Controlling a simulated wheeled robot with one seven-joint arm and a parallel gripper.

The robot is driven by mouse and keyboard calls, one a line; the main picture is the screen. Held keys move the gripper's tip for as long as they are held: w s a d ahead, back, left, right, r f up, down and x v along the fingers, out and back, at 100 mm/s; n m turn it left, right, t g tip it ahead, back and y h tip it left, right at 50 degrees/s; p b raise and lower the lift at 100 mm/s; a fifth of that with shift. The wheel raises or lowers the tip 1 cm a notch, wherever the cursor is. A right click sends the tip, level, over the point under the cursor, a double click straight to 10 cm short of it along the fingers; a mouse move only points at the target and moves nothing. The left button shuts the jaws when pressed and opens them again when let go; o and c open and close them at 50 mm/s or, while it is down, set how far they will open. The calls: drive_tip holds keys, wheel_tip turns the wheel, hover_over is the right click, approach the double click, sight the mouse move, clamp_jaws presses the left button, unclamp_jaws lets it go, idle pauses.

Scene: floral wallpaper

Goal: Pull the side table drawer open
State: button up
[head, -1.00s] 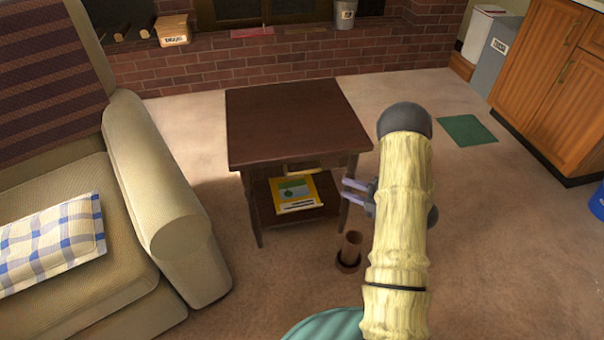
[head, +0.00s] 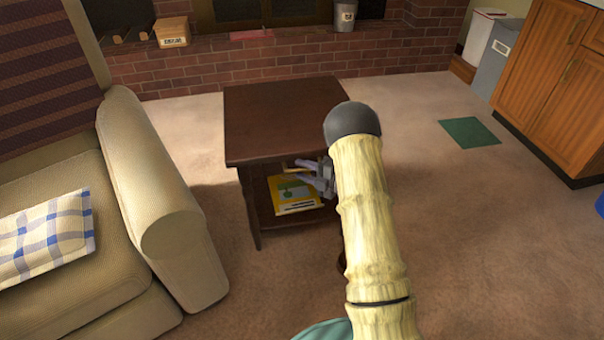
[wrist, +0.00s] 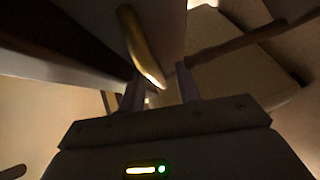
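The dark brown side table (head: 280,105) stands in the middle of the head view. Its drawer front is under the near edge of the top, mostly hidden from above, and I see no gap showing it pulled out. The gold drawer handle (wrist: 139,45) shows in the wrist view, with its lower end close to the fingertips. A small bit of the handle (head: 290,169) shows in the head view. My gripper (head: 304,171) is at the table's front, fingers apart. In the wrist view my gripper (wrist: 161,88) is open, the handle's end between or just beyond the tips; contact is unclear.
A yellow book (head: 296,203) lies on the table's lower shelf. A beige armchair (head: 165,205) stands close on the left. Wooden cabinets (head: 560,85) are at the right. Carpet is clear between table and cabinets, with a green mat (head: 469,132).

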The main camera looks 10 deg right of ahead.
drive_tip(key=shift+w+a, duration=0.35)
drive_tip(key=shift+a, duration=0.05)
drive_tip(key=shift+c, duration=0.4)
clamp_jaws()
drive_tip(key=shift+f, duration=0.1)
